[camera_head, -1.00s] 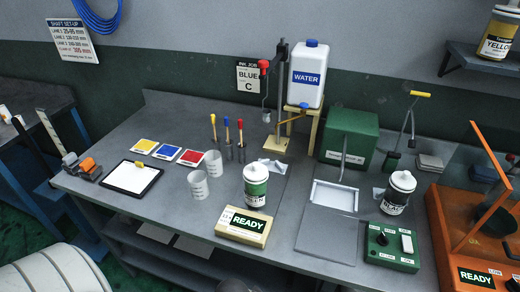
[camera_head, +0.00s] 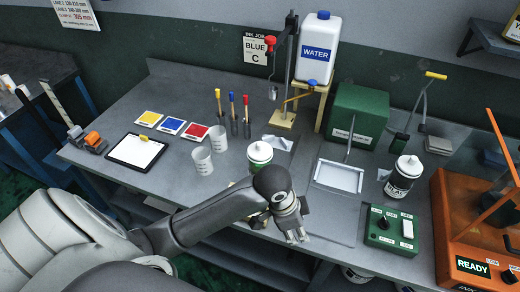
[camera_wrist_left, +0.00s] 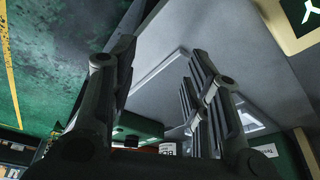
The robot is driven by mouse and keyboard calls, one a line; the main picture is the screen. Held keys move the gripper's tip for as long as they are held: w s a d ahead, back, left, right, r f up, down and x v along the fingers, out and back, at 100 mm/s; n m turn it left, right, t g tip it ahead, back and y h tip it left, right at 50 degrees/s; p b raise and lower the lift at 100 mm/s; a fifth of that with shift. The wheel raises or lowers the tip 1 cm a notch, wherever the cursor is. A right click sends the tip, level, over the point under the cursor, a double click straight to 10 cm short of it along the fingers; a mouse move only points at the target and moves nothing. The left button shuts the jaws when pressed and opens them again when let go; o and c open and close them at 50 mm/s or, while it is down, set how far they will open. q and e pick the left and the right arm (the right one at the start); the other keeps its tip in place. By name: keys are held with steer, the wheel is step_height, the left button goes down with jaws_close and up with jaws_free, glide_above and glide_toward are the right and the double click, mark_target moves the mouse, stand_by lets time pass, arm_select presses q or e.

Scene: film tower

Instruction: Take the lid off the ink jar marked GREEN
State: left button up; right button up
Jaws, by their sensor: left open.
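The green ink jar (camera_head: 259,158) stands upright on the bench with its white lid on. Its lower part and label are hidden behind my left arm. My left gripper (camera_head: 297,236) is just right of and nearer than the jar, over the bench's front edge, apart from the lid. It is open and empty; in the left wrist view its two fingers (camera_wrist_left: 155,75) stand apart with bench and floor behind them. The similar jar with a black label (camera_head: 403,177) stands further right, its white lid on. My right gripper is not in view.
The READY block shows at a corner of the left wrist view (camera_wrist_left: 297,20), mostly hidden by my arm in the head view. Two clear cups (camera_head: 202,160) stand left of the green jar. A white tray (camera_head: 339,176) and a green control box (camera_head: 391,232) are to the right.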

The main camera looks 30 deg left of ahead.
arm_select(q)
steer(key=shift+m+g+y, duration=0.4)
steer(key=shift+m, duration=0.5)
steer(key=w+a+r, duration=0.2)
steer(key=w, duration=0.1)
steer(key=w+r, duration=0.1)
steer(key=shift+w+a, duration=0.4)
steer(key=shift+m+g+y, duration=0.4)
steer(key=shift+g+y, duration=0.5)
steer(key=w+a+r, duration=0.2)
steer(key=a+r, duration=0.3)
steer(key=w+a+r, duration=0.2)
steer(key=a+r, duration=0.3)
steer(key=r, duration=0.1)
steer(key=w+a+r, duration=0.3)
steer(key=a+r, duration=0.2)
steer(key=r, duration=0.1)
steer(key=shift+w+a+r, duration=0.1)
steer(key=shift+a+r, duration=0.05)
steer(key=shift+a, duration=0.15)
steer(key=p, duration=0.1)
glide_above(260, 143)
step_height(260, 143, down, 4)
steer(key=shift+w+f, duration=0.15)
steer(key=shift+f, duration=0.05)
steer(key=shift+f+p, duration=0.6)
steer(key=f, duration=0.2)
steer(key=f+p, duration=0.1)
steer(key=shift+s+f, duration=0.2)
steer(key=shift+f, duration=0.5)
